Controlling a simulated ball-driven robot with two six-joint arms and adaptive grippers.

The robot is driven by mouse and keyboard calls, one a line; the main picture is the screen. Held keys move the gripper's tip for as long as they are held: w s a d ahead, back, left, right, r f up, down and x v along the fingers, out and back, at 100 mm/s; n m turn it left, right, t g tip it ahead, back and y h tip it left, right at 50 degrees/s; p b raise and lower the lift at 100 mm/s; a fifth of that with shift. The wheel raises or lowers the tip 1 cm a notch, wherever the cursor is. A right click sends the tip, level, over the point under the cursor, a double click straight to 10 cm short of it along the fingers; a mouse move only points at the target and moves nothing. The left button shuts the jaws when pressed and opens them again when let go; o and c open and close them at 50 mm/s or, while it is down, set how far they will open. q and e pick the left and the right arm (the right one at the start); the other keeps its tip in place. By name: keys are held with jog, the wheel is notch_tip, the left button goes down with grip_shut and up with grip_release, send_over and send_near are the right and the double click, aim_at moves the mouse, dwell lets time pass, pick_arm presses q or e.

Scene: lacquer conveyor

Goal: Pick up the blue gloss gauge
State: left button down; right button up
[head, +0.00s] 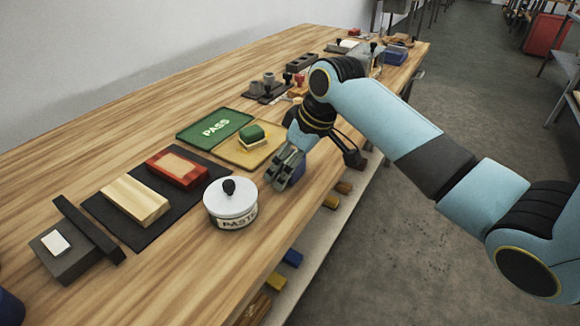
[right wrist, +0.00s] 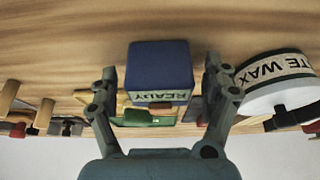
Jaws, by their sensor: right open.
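A blue block with a pale READY label, which I take for the blue gloss gauge (right wrist: 160,68), sits on the wooden table between the fingers of my right gripper (right wrist: 160,72). The gripper is open, with a finger on each side of the block and a visible gap. In the head view the right gripper (head: 285,172) is low over the table near its right edge. Its fingers hide most of the blue gauge (head: 298,172). My left gripper is out of view.
A white PASTE tin (head: 232,210) with a black knob stands close left of the gripper. A green PASS mat (head: 215,127) and a yellow tray (head: 262,157) with a green-topped block lie behind. A black mat (head: 150,237) holds wooden and red blocks. The table's edge is close on the right.

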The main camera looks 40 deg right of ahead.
jog(key=shift+c, duration=0.2)
jog(key=c, duration=1.3)
jog(key=shift+c, duration=1)
jog(key=shift+r, duration=0.15)
